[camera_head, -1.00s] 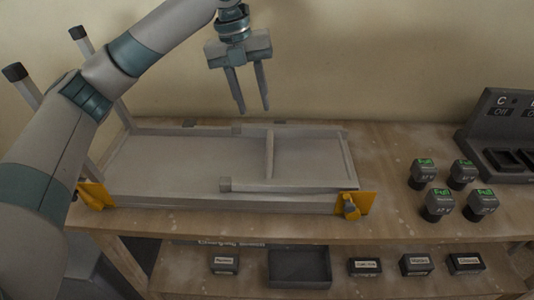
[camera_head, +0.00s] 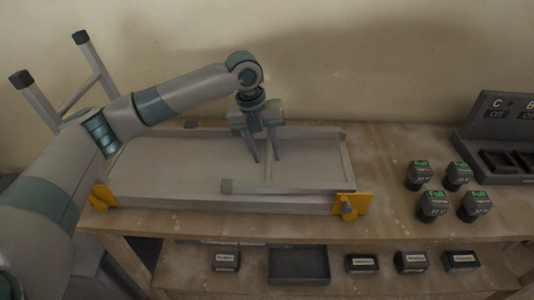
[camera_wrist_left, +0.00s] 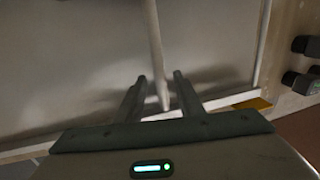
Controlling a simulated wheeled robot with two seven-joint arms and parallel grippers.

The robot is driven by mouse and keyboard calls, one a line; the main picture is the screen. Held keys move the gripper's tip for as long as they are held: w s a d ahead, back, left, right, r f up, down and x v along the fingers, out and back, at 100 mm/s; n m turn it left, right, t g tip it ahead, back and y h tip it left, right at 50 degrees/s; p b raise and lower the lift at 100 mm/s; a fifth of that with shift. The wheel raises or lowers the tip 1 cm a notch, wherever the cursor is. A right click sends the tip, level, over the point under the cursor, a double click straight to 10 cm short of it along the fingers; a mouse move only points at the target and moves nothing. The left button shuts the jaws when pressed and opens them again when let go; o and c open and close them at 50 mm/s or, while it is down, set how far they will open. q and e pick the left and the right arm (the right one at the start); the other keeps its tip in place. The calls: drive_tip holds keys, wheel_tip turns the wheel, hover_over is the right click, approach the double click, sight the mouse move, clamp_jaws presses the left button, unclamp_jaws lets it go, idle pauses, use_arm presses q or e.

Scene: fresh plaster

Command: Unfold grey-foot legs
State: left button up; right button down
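A folding table lies upside down on the bench, its pale underside (camera_head: 160,170) facing up. The leg pair at its left end stands up with dark feet (camera_head: 21,79). The other leg pair (camera_head: 295,185) lies folded flat, with a grey foot (camera_head: 226,186) at the near leg's end; the far foot is hidden behind my gripper. A crossbar (camera_head: 267,172) joins these legs. My left gripper (camera_head: 266,159) points down, open, its fingers on either side of the crossbar. The crossbar also runs between the fingers in the left wrist view (camera_wrist_left: 155,40). My right gripper is not in view.
Yellow brackets (camera_head: 346,206) sit at the table's near corners. Several batteries marked Full (camera_head: 433,204) stand right, near a dark charger (camera_head: 500,125). A lower shelf holds an empty dark tray (camera_head: 299,266) and small labelled boxes (camera_head: 361,262). The wall is close behind.

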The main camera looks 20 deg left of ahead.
use_arm(q)
drive_tip(key=shift+d+f, duration=0.15)
drive_tip(key=shift+f, duration=0.8)
clamp_jaws()
drive_tip(key=shift+w+r, duration=0.1)
drive_tip(key=shift+r, duration=0.1)
